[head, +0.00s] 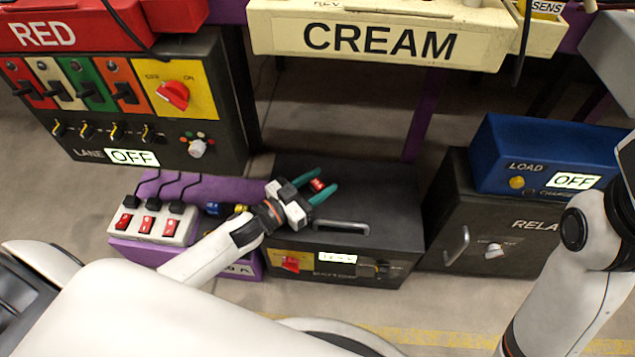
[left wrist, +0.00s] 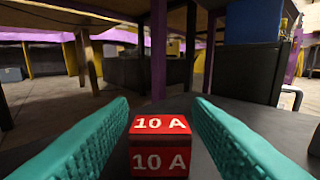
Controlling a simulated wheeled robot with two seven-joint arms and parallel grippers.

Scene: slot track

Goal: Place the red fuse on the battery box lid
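The red fuse (head: 318,185), marked "10 A", is at the dark top of the battery box (head: 375,200). It also shows in the left wrist view (left wrist: 160,146), upright and square to the camera. My left gripper (head: 322,186) is over the box lid with its teal fingers apart, one on each side of the fuse. The fuse appears to rest on the lid, with narrow gaps to the fingers; its underside is hidden. My right arm shows at the right edge, but its gripper is out of view.
A lid handle (head: 341,228) lies in front of the fuse. A power strip with red switches (head: 147,225) and small blue (head: 213,208) and yellow pieces are left of the box. The relay cabinet (head: 490,228) with a blue load box (head: 540,150) stands right. The cream ledge (head: 380,38) is behind.

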